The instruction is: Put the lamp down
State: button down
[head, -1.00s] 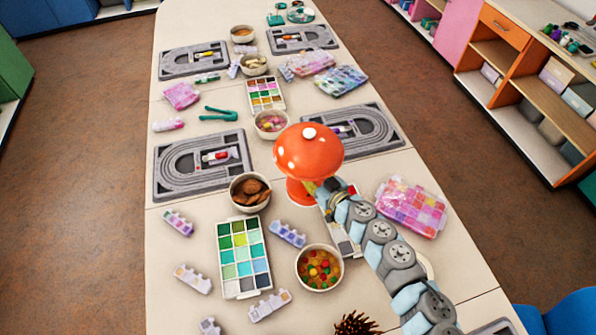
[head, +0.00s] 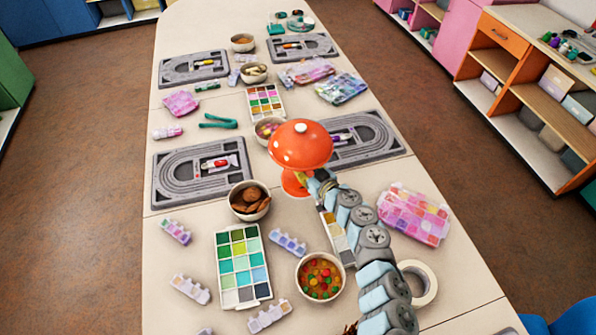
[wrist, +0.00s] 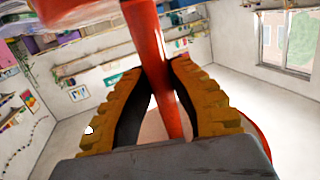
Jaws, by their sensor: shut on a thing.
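The lamp (head: 300,144) is orange-red with a domed shade, a white knob on top and a round base (head: 294,184). It stands out over the middle of the long table in the head view, close to upright. Whether its base touches the table cannot be told. My gripper (wrist: 160,85) is shut on the lamp's red stem, with one yellow-brown finger on each side of it in the wrist view. In the head view the fingers are mostly hidden below the shade and behind my arm.
On the long table (head: 185,262), a bowl of brown pieces (head: 249,201) lies left of the lamp. A bead board (head: 200,172) is further left, another (head: 362,139) right behind the lamp. A green palette (head: 242,266), a bead bowl (head: 320,277) and a pink bead box (head: 414,213) are nearer.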

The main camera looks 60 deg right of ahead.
jog(key=shift+w+d+f+b, duration=0.4)
jog(key=shift+d+f, duration=0.1)
jog(key=shift+f, duration=0.25)
jog(key=shift+w+d+f+b, duration=0.35)
jog(key=shift+w+d+f, duration=0.1)
jog(key=shift+f, duration=0.35)
jog(key=shift+w+d+f+b, duration=0.4)
jog(key=shift+d+f, duration=0.1)
jog(key=shift+f, duration=0.25)
jog(key=shift+w, duration=0.1)
jog(key=shift+d+f, duration=0.15)
jog(key=shift+f, duration=0.05)
jog(key=shift+w+f+b, duration=0.15)
jog(key=shift+f+b, duration=0.1)
jog(key=shift+b, duration=0.1)
notch_tip(320, 180, down, 2)
jog(key=shift+d+f+b, duration=0.1)
jog(key=shift+f+b, duration=0.15)
jog(key=shift+b, duration=0.3)
jog(key=shift+f, duration=0.2)
jog(key=c, duration=1)
grip_release()
jog(key=shift+c, duration=0.2)
